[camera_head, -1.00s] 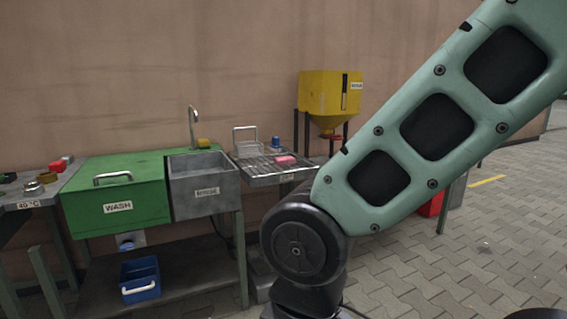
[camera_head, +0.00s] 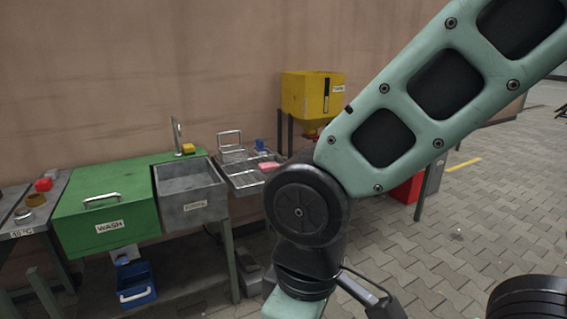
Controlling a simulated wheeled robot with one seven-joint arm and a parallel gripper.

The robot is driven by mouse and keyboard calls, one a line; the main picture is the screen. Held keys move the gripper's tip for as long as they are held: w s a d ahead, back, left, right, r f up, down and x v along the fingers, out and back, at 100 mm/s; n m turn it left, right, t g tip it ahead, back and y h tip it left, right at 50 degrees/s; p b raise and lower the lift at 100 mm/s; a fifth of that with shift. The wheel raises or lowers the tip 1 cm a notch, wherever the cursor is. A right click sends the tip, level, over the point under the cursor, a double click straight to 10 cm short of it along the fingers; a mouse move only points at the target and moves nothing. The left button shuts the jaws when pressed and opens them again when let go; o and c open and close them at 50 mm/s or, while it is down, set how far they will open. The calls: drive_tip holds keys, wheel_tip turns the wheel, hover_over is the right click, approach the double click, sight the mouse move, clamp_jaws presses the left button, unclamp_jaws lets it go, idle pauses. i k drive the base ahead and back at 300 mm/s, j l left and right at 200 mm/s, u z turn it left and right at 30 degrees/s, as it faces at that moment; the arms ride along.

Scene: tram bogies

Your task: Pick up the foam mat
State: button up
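No foam mat can be made out for certain in the head view. A small pink block (camera_head: 269,166) lies on the wire draining rack (camera_head: 243,184) beside the sink; it is too small to tell what it is. My arm crosses the right half of the picture and hides part of the floor and the area right of the rack. My gripper is not in view.
A green WASH box (camera_head: 130,195) and a grey sink (camera_head: 190,198) stand on a bench by the wall. A blue crate (camera_head: 137,287) sits on the lower shelf. A yellow hopper (camera_head: 300,97) stands behind, a red container (camera_head: 407,190) to its right. Paved floor (camera_head: 470,225) is open at right.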

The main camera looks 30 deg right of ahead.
sight(263, 168)
drive_tip(key=i+z, duration=0.15)
drive_tip(key=z, duration=0.2)
drive_tip(key=i+j+z, duration=0.1)
drive_tip(key=z, duration=0.25)
drive_tip(key=i+j+z, duration=0.1)
drive_tip(key=z, duration=0.25)
drive_tip(key=i+j+z, duration=0.1)
drive_tip(key=i+j, duration=0.15)
drive_tip(key=i+j+z, duration=0.15)
drive_tip(key=j, duration=0.25)
drive_tip(key=i+j+z, duration=0.1)
drive_tip(key=i+j, duration=0.2)
drive_tip(key=i+j+z, duration=0.15)
drive_tip(key=j, duration=0.35)
drive_tip(key=i+j+z, duration=0.1)
drive_tip(key=i+j, duration=0.15)
drive_tip(key=j, duration=0.15)
drive_tip(key=i+j, duration=0.15)
drive_tip(key=j, duration=0.15)
drive_tip(key=i+j, duration=0.1)
drive_tip(key=j, duration=0.2)
